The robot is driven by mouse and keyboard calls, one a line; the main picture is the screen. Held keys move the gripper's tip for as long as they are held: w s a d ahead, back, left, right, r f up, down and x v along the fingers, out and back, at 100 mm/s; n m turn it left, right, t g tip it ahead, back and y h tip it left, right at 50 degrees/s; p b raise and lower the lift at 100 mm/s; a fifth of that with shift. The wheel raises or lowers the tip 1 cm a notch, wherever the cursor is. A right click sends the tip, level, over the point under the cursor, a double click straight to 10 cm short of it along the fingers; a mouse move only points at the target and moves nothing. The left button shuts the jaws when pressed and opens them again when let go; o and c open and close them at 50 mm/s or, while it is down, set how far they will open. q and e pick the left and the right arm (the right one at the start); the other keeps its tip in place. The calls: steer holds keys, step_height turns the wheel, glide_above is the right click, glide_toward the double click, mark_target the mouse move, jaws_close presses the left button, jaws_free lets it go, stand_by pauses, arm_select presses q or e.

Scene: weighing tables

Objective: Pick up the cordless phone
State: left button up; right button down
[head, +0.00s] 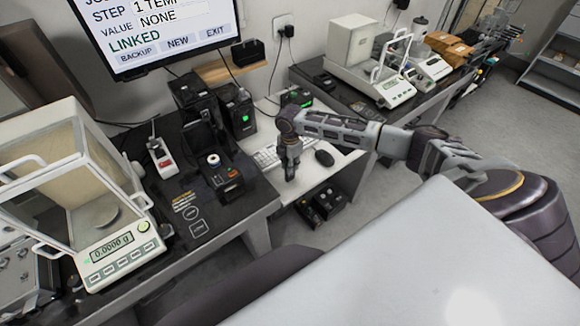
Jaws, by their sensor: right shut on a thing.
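My right gripper (290,158) points down over the white desk, between the keyboard and the mouse. It is shut on a small, slim dark thing (290,174), mostly hidden by the fingers. This may be the cordless phone, but it is too small and dark to tell for sure. I cannot make out whether its lower end touches the desk. My left gripper is not in view.
A white keyboard (267,157) and a black mouse (324,158) lie on either side of the gripper. A balance (118,255) stands at left, another (392,90) at back right. Black devices (237,112) stand behind, a screen (160,30) above.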

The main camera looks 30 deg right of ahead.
step_height(320, 180, up, 10)
steer(key=shift+f, duration=0.15)
stand_by(0.4)
stand_by(0.5)
